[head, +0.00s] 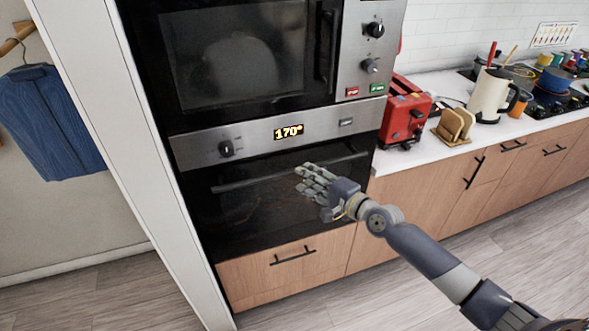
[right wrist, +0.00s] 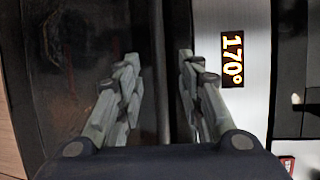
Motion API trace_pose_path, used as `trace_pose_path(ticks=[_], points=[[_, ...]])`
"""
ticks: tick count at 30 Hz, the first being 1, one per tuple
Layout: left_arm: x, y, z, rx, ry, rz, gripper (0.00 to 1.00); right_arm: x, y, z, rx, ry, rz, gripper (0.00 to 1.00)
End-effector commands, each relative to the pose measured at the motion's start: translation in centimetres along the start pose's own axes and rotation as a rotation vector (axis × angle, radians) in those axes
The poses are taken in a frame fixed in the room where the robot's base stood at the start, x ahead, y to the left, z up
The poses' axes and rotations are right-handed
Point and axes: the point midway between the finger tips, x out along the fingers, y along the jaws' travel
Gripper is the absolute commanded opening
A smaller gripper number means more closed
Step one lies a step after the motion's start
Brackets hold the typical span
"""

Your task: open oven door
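The oven (head: 265,205) has a dark glass door that is shut, below a steel control panel (head: 278,132) showing 170°. Its bar handle (head: 240,184) runs across the top of the door. My right gripper (head: 302,180) is in front of the door at the handle, its fingers spread. In the right wrist view the gripper (right wrist: 158,68) is open, and the handle (right wrist: 160,100) runs upright in the gap between its two fingers. I cannot tell whether the fingers touch it. My left gripper is not in view.
A microwave (head: 235,55) is built in above the oven. A wooden drawer (head: 285,265) is below it. A red toaster (head: 403,112), a bread rack (head: 453,126) and a cream kettle (head: 492,95) stand on the counter at right. The floor in front is clear.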

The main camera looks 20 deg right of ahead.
Motion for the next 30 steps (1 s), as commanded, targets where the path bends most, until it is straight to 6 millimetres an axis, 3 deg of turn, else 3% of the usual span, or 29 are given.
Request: trace_pose_path(ticks=[3,9,15,23,24,28,30], points=[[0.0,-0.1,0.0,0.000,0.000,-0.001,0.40,2.3,-0.1,0.0,0.000,0.000,-0.001,0.35],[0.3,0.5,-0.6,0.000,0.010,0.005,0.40,5.0,0.0,0.0,-0.001,0.001,-0.001,0.35],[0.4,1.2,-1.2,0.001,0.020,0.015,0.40,6.1,0.0,0.0,-0.002,0.000,0.001,0.35],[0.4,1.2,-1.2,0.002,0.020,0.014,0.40,6.3,0.1,0.0,-0.003,0.000,0.001,0.35],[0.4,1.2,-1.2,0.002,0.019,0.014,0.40,6.3,0.1,0.0,-0.003,0.000,0.001,0.33],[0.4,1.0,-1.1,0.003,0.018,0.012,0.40,6.2,0.1,0.0,-0.002,0.000,0.001,0.03],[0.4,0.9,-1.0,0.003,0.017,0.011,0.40,6.2,0.1,0.0,-0.002,0.000,0.001,0.00]])
